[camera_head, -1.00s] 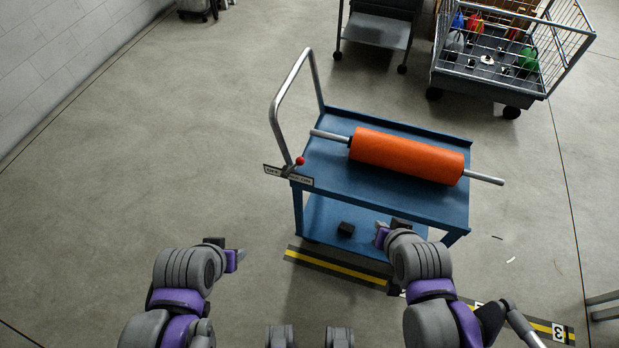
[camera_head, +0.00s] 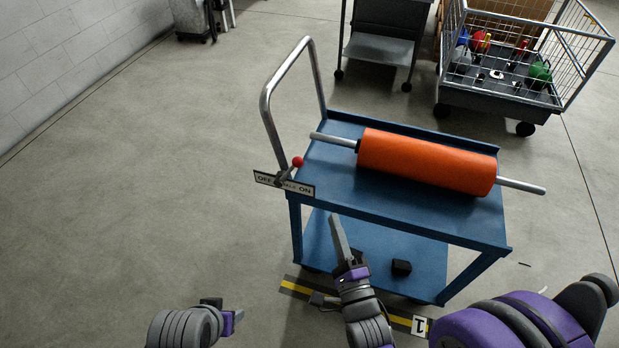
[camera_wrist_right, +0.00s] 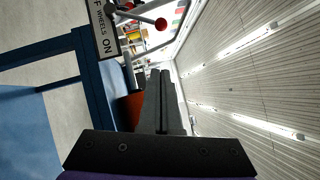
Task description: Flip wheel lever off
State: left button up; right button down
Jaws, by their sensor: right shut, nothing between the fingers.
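The wheel lever (camera_head: 290,170) has a red ball knob and a short metal stem. It sits at the left corner of the blue cart (camera_head: 400,218), above a white plate (camera_head: 300,187) marked OFF at left and ON at right. The lever leans toward the ON side. It also shows in the right wrist view (camera_wrist_right: 160,24), near the top. My right gripper (camera_head: 336,222) is shut and empty, pointing up in front of the cart, below and right of the lever, apart from it. My left gripper (camera_head: 237,316) is low at the left; its jaw state is unclear.
An orange roller (camera_head: 425,160) on a metal shaft lies on the cart top. The cart's bent handle (camera_head: 268,105) rises behind the lever. A wire cage cart (camera_head: 500,92) stands at the back right. Floor at left is clear.

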aim_at(289, 170)
jog(key=a+p+x, duration=0.2)
jog(key=x, duration=1.1)
jog(key=shift+s+a+r, duration=0.2)
jog(key=shift+s+r, duration=0.15)
jog(key=shift+s, duration=0.05)
jog(key=shift+r+p, duration=0.1)
jog(key=shift+p, duration=0.25)
